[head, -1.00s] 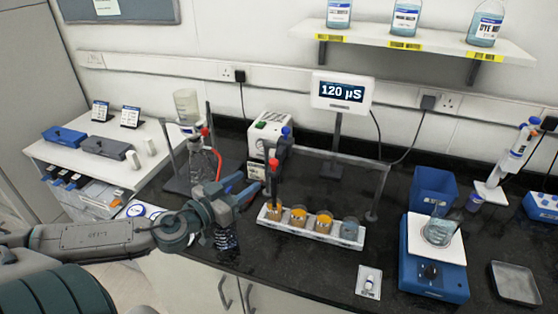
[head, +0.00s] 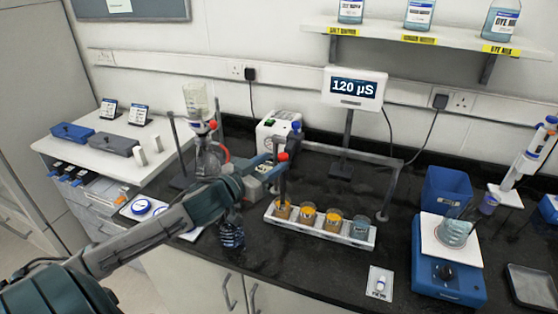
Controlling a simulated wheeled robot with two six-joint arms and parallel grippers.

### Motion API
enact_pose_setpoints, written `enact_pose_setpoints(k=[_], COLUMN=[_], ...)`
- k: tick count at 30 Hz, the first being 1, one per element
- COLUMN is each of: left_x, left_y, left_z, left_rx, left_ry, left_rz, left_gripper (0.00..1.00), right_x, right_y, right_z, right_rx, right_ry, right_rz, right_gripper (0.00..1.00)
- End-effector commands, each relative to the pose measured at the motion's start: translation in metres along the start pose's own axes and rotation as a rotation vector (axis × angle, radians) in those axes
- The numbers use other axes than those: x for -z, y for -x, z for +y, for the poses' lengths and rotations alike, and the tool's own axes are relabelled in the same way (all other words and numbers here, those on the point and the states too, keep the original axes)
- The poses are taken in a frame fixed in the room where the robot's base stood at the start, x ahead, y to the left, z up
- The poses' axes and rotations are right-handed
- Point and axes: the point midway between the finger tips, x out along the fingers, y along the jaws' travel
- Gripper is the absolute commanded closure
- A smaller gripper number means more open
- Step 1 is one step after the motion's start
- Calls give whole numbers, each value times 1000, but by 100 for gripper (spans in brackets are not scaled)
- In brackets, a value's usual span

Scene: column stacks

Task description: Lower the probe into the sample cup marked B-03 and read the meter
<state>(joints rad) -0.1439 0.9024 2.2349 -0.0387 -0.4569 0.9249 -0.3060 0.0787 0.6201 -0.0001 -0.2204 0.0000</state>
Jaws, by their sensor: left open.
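The meter (head: 355,89) on its stand reads 120 µS. A white rack (head: 325,231) holds several cups in a row, the left ones with orange contents and the rightmost cup (head: 359,228) bluish. Their markings are too small to read. The dark probe (head: 282,184) with a red top stands upright at the leftmost cup (head: 282,210); I cannot tell how deep its tip sits. My left gripper (head: 271,166) is open, its blue fingers beside the probe's upper part. Whether they surround it is unclear. My right gripper is not in view.
A grey rail frame (head: 345,152) spans behind the rack. A blue stirrer (head: 446,275) with a beaker stands at the right. A glass flask setup (head: 200,125) is close behind my left arm.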

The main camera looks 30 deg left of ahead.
Motion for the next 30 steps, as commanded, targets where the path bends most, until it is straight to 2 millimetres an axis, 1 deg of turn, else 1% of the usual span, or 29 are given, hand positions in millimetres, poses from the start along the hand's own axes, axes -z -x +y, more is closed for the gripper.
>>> enact_pose_setpoints(k=[1, 4, 12, 16, 24, 26, 30], left_x=[1, 2, 1, 1, 0, 0, 0], left_y=[-4, -13, -30, -33, -33, -33, -33], left_z=[1, 1, 1, 2, 2, 2, 2], left_rx=[-2, -1, -2, -5, -5, -5, -5], left_ry=[7, 7, 2, 0, -1, -1, -1], left_rz=[4, 4, 1, 1, 1, 1, 1], left_gripper=[55, 55, 55, 55, 55, 65, 92], right_x=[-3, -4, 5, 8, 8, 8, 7], right_y=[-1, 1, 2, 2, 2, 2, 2], right_z=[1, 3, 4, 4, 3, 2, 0], right_rx=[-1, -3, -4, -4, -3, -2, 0], right_ry=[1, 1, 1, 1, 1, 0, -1], right_rz=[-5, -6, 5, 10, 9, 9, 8], right_gripper=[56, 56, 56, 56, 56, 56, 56])
